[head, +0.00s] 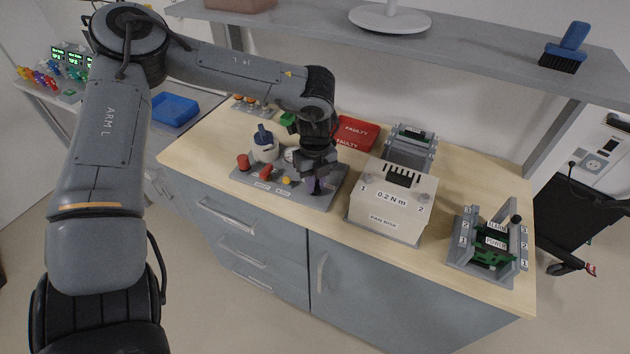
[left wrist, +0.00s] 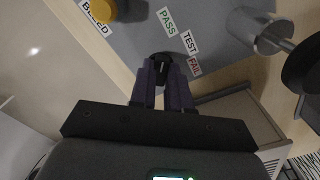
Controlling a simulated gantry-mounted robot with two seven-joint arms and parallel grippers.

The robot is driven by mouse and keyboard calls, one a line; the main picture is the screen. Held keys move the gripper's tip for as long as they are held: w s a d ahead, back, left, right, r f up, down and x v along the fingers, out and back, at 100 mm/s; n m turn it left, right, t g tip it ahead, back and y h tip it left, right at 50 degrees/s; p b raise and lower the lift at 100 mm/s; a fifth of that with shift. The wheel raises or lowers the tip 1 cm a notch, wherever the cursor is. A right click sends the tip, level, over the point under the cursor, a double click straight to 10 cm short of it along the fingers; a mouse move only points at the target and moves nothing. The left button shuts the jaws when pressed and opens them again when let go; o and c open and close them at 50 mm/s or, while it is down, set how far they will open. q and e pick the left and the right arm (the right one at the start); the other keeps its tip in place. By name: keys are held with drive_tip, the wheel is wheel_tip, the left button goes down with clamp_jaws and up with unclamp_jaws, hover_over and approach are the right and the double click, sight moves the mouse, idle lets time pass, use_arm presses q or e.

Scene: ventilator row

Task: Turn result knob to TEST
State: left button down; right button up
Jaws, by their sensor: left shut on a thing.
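The result knob (left wrist: 162,62) is a small black knob on the grey test panel (left wrist: 216,25). The labels PASS (left wrist: 167,21), TEST (left wrist: 190,42) and FAIL (left wrist: 195,66) curve around it in the left wrist view. My left gripper (left wrist: 163,82) is shut on the knob, one purple finger on each side. The fingers hide part of the knob, and I cannot tell which label it points at. In the head view my left gripper (head: 317,186) is at the panel's right end and hides the knob. My right gripper is not in view.
A metal cylinder (left wrist: 252,32) stands on the panel beside the labels. A yellow knob (left wrist: 101,9) is by the BLEED label. A white box (head: 390,205) stands just right of the panel, a red FAULTY bin (head: 357,131) behind. A shelf (head: 470,52) hangs above.

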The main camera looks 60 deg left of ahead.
use_arm(q)
drive_tip(key=shift+m+b, duration=0.6)
drive_tip(key=shift+m, duration=0.4)
drive_tip(key=m+b, duration=0.1)
drive_tip(key=m, duration=0.1)
drive_tip(key=shift+m, duration=0.3)
drive_tip(key=m, duration=0.5)
drive_tip(key=shift+b, duration=0.4)
drive_tip(key=c, duration=1.1)
unclamp_jaws()
drive_tip(key=shift+r, duration=0.1)
